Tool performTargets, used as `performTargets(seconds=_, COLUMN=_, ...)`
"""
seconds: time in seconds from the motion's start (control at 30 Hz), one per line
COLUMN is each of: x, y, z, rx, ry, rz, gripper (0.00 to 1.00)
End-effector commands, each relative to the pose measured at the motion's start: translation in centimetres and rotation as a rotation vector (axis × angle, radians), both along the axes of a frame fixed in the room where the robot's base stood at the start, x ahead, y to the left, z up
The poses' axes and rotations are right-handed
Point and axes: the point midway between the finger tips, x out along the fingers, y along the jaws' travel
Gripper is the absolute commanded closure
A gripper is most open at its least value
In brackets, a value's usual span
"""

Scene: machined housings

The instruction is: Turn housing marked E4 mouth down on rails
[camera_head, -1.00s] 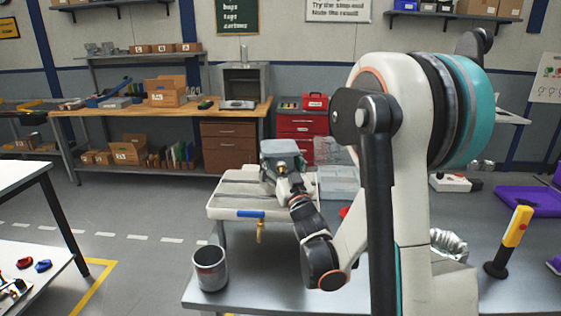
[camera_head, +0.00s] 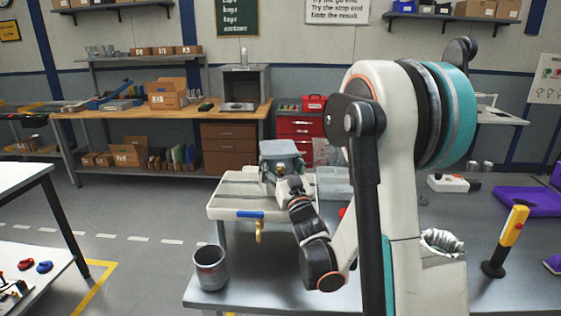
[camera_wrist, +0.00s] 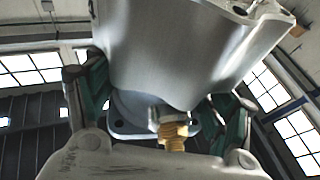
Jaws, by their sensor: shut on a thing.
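A grey metal housing (camera_head: 281,152) is held over the white tray-like stand with rails (camera_head: 232,203) in the head view. My gripper (camera_head: 287,180) is shut on it from the near side, and my arm hides part of it. In the wrist view the housing (camera_wrist: 175,45) fills the upper middle, between the green-padded fingers of my gripper (camera_wrist: 160,105). A brass fitting (camera_wrist: 173,130) sticks out of the housing toward the camera. No E4 mark can be read in either view. I cannot tell whether the housing touches the rails.
A grey cup (camera_head: 210,268) stands at the bench's front left corner. A brass hook-like piece (camera_head: 259,232) hangs at the stand's front by a blue strip. A clear bin (camera_head: 335,184) lies right of the stand. A yellow-and-black post (camera_head: 507,240) and purple tray (camera_head: 530,200) are at right.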

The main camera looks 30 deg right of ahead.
Motion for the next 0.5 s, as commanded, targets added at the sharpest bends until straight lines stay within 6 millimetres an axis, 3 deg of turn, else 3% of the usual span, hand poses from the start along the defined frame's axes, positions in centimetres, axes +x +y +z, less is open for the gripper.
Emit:
performTargets(seconds=0.03, x=-0.29, y=-0.14, z=-1.93, rx=0.018, ry=0.031, rz=-0.010, gripper=0.90)
performTargets(seconds=0.33, x=-0.27, y=-0.11, z=-2.15, rx=0.018, ry=0.030, rz=-0.010, gripper=0.90)
performTargets(seconds=0.37, x=-0.27, y=-0.10, z=-2.15, rx=0.018, ry=0.030, rz=-0.010, gripper=0.23)
performTargets(seconds=0.47, x=-0.27, y=-0.10, z=-2.19, rx=0.018, ry=0.030, rz=-0.009, gripper=0.02)
performTargets(seconds=0.5, x=-0.27, y=-0.09, z=-2.19, rx=0.018, ry=0.030, rz=-0.009, gripper=0.02)
